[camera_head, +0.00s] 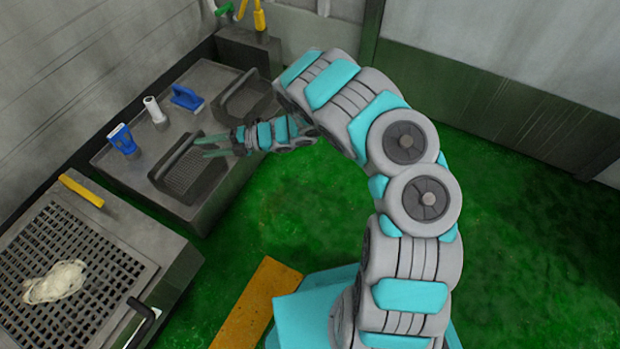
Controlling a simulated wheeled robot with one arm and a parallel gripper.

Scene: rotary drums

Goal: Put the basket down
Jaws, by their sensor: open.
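A dark basket (188,177) with a slatted floor and a raised rim sits on the grey bench (128,164), near its front edge. A second dark basket-like tray (250,97) sits further back on the bench. My gripper (203,147) reaches in from the right, its teal fingers open and spread over the right rim side of the nearer basket. I cannot tell whether the fingers touch the rim. The gripper looks empty, and part of the basket's far side is hidden behind it.
Blue tools (122,139) and (187,97) and a white cylinder (154,109) stand along the bench's back. A grated table (170,262) with a pale lump (55,282) and a yellow handle (81,190) is at lower left. Green floor (500,230) is open on the right.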

